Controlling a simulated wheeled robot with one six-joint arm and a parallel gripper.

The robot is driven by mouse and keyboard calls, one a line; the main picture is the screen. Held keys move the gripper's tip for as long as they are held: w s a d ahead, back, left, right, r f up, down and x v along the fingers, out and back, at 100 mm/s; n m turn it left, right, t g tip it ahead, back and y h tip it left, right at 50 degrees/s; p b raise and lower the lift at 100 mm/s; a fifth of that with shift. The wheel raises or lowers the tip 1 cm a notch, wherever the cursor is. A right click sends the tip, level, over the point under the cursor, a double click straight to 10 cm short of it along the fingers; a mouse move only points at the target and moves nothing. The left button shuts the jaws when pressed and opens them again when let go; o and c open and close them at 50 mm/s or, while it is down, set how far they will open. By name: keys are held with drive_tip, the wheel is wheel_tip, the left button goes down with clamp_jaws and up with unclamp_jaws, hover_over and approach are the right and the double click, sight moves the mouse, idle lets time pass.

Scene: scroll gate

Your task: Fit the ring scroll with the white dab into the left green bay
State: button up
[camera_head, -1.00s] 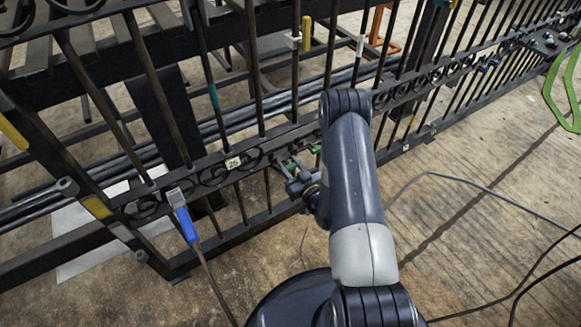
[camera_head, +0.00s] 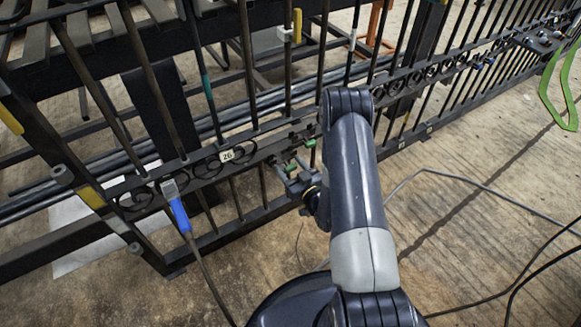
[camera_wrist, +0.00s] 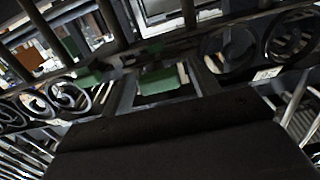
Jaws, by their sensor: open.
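My gripper (camera_head: 291,178) is open at the gate's front face, with its tips close to the green marks on the scroll band. In the wrist view, one green patch (camera_wrist: 160,79) lies near the middle, and a second green patch (camera_wrist: 88,78) lies to its left. I cannot tell which is the left bay or how deep either is. Scroll rings (camera_head: 205,166) line the band left of the gripper, and curled scrolls (camera_wrist: 68,95) also show in the wrist view. I cannot pick out a ring scroll with a white dab. A dark body fills the lower wrist view.
The black gate (camera_head: 240,205) runs across the scene, with upright bars. A label reading 26 (camera_head: 228,155) sits on the band. Cables (camera_head: 480,188) lie on the open floor at right.

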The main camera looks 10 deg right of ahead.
drive_tip(key=p+v, duration=0.1)
drive_tip(key=v, duration=0.9)
drive_tip(key=shift+s+p, duration=0.35)
drive_tip(key=shift+s, duration=0.05)
drive_tip(key=shift+d, duration=0.1)
drive_tip(key=b+x, duration=0.1)
drive_tip(key=x, duration=1)
drive_tip(key=shift+b, duration=0.4)
drive_tip(key=shift+r, duration=0.1)
drive_tip(key=shift+w, duration=0.2)
